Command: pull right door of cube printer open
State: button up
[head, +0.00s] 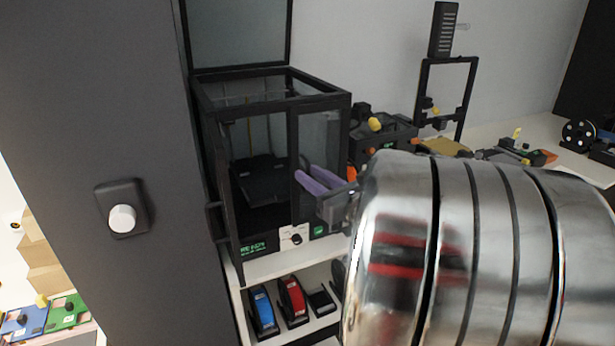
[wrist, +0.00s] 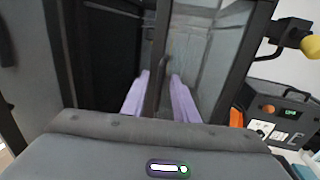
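The cube printer (head: 262,262) is a black-framed box with its clear lid (head: 237,35) raised. Its right door (head: 320,135) is a glassy panel that looks shut over the right half of the front; it also shows in the wrist view (wrist: 195,60). The left half of the front is open, and the left door seems swung out, nearly edge-on. My gripper (head: 304,174) points at the right door. In the wrist view its two purple fingers (wrist: 158,92) are apart, with the dark upright door handle (wrist: 161,75) between them. I cannot tell whether they touch it.
A dark wall panel with a white knob (head: 122,217) stands close on the left. Blue (head: 262,309) and red (head: 292,299) items sit on the shelf below. A dark device with a yellow knob (head: 375,124) stands right of the printer. My arm covers the lower right.

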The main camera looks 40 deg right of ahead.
grip_shut()
dwell(1.4)
